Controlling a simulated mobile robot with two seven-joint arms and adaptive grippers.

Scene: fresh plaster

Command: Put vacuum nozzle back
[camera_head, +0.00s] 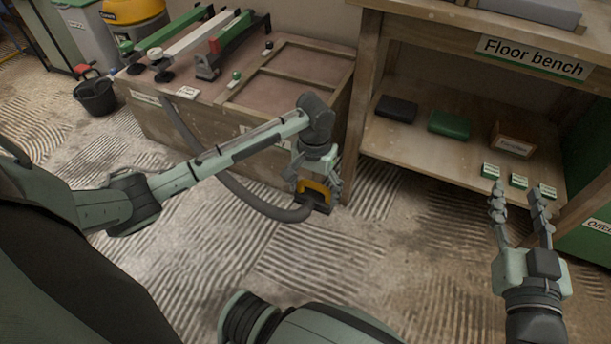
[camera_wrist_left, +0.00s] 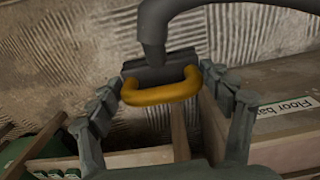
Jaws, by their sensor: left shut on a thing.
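The vacuum nozzle (camera_head: 322,204) is a dark head with a yellow loop handle. My left gripper (camera_head: 318,184) is shut on it by the handle, above the ridged floor in front of the low wooden bench. In the left wrist view the nozzle (camera_wrist_left: 158,72) shows its yellow handle between my left gripper's fingers (camera_wrist_left: 165,100). A grey hose (camera_head: 240,192) runs from the nozzle in a sagging loop up to the left by the bench front; it also shows in the left wrist view (camera_wrist_left: 154,25). My right gripper (camera_head: 521,212) is open and empty before the shelf at the right.
The low bench (camera_head: 215,121) carries several long tools and a framed panel (camera_head: 290,77). A shelf unit (camera_head: 425,148) labelled "Floor bench" holds dark and green blocks, a wooden box (camera_head: 513,145) and small labelled boxes. A black bucket (camera_head: 96,95) stands far left. Floor ahead is open.

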